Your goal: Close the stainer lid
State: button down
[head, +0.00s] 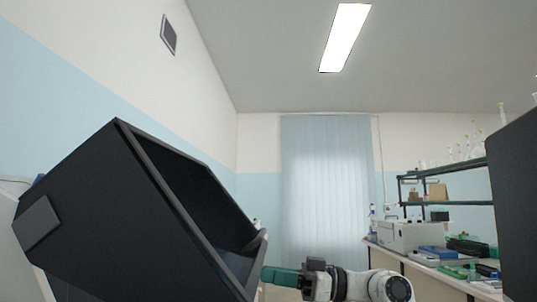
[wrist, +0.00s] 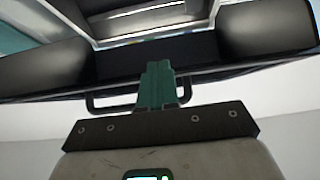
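The stainer's large black lid (head: 110,215) stands raised and tilted at the left of the head view, its hollow side facing right. Its dark rim (wrist: 240,62) crosses the upper part of the wrist view, with a thin black bar handle (wrist: 97,104) below it. My gripper (head: 268,275) is at the lower right edge of the lid. In the wrist view its green fingers (wrist: 157,80) are together, in front of the handle's middle and reaching to the rim. No grasp on the handle shows; contact with the lid cannot be told. The stainer's body is mostly out of view.
A bench (head: 450,272) with a grey instrument (head: 405,235) and several small items runs along the right. A shelf (head: 470,163) with glassware is above it. A dark panel (head: 516,205) fills the right edge. A curtained window (head: 325,185) is at the back.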

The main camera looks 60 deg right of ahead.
jog(key=w+a+f+t+b, duration=0.1)
jog(key=w+f+b, duration=0.2)
jog(key=f+b, duration=0.2)
jog(key=w+a+f+t+y+b, duration=0.1)
jog(key=w+a+f+b, duration=0.1)
jog(key=w+f+b, duration=0.2)
jog(key=w+a+f+t+y+b, duration=0.1)
jog(key=w+a+f+t+b, duration=0.1)
jog(key=w+f+b, duration=0.2)
notch_tip(320, 180, down, 4)
jog(key=shift+r+b, duration=0.1)
jog(key=shift+b, duration=1.65)
jog(key=shift+w+a+f+b, duration=0.2)
jog(key=shift+w+f+b, duration=0.2)
jog(key=shift+w+b, duration=0.15)
jog(key=shift+r, duration=0.1)
